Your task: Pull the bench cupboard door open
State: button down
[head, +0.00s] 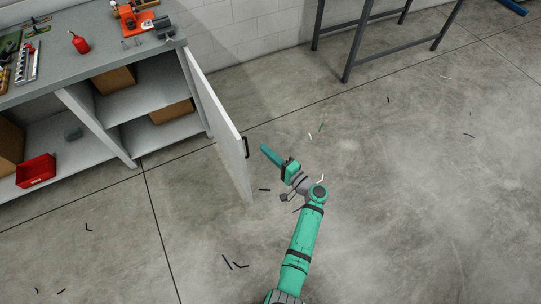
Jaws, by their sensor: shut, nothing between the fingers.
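The bench cupboard door (218,121) is white and stands swung out from the right end of the bench, showing the cupboard's inside. Its dark bar handle (246,147) is on the right-hand face near the free edge. My gripper (264,149) is on the green arm, just right of the door and close to the handle. A small strip of floor shows between them, and the gripper does not hold the handle. The fingers look closed together with nothing between them. The fingertips are small in this view.
The grey bench top (105,68) carries a red bottle (79,43), an orange tool (132,17) and other tools. Shelves below hold cardboard boxes (172,111) and a red bin (36,171). A metal frame table (377,57) stands at the back. Floor to the right is mostly clear, with small scraps.

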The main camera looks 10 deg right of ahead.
jog(key=w+a, duration=0.3)
jog(key=a, duration=0.4)
dwell(0.4)
